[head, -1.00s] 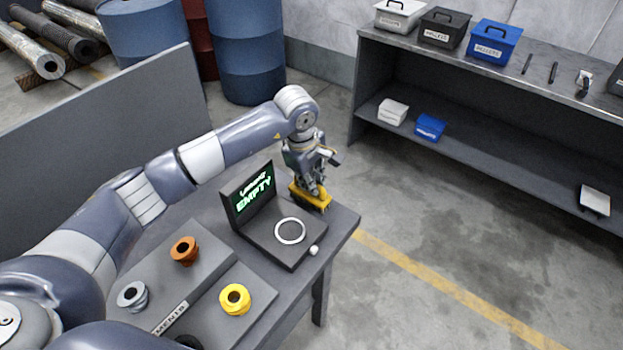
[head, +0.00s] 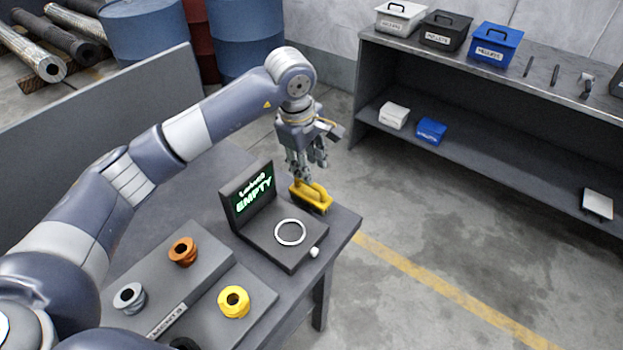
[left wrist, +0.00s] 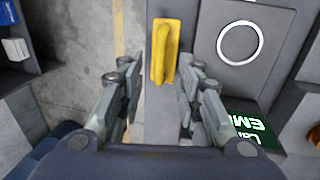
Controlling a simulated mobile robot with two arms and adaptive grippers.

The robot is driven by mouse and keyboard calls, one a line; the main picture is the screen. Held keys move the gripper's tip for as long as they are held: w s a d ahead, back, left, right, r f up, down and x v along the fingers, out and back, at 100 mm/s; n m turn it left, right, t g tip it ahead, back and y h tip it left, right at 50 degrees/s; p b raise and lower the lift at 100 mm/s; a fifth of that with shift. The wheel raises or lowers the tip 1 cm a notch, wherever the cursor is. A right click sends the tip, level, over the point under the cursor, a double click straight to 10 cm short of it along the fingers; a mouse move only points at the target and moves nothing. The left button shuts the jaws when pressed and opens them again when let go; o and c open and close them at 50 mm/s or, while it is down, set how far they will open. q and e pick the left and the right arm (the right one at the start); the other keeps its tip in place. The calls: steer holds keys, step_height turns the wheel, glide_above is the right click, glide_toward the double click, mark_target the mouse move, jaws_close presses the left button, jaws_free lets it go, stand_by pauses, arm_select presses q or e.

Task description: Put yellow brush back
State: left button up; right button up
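The yellow brush (head: 311,197) has a yellow handle and dark bristles below. It rests on the grey table (head: 343,226) near its far right corner, beside the dark device with the "EMPTY" screen. It also shows in the left wrist view (left wrist: 164,52), beyond the fingers. My left gripper (head: 308,172) is just above the brush, pointing down, with its fingers spread and nothing between them. In the left wrist view the open fingers (left wrist: 160,95) stand on either side below the brush. My right gripper is not in view.
The device (head: 270,257) with a white ring stands close beside the brush. Orange (head: 183,251), silver (head: 129,298) and yellow (head: 233,301) fittings sit nearer on the table. A shelf unit (head: 470,185) with lidded boxes stands at the right across open floor.

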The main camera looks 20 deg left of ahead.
arm_select(q)
steer(key=shift+s+a+r+b, duration=0.15)
steer(key=shift+s+r, duration=0.1)
steer(key=shift+r, duration=1)
steer(key=shift+s+r+b, duration=0.15)
steer(key=shift+s+r, duration=0.05)
steer(key=shift+r, duration=1)
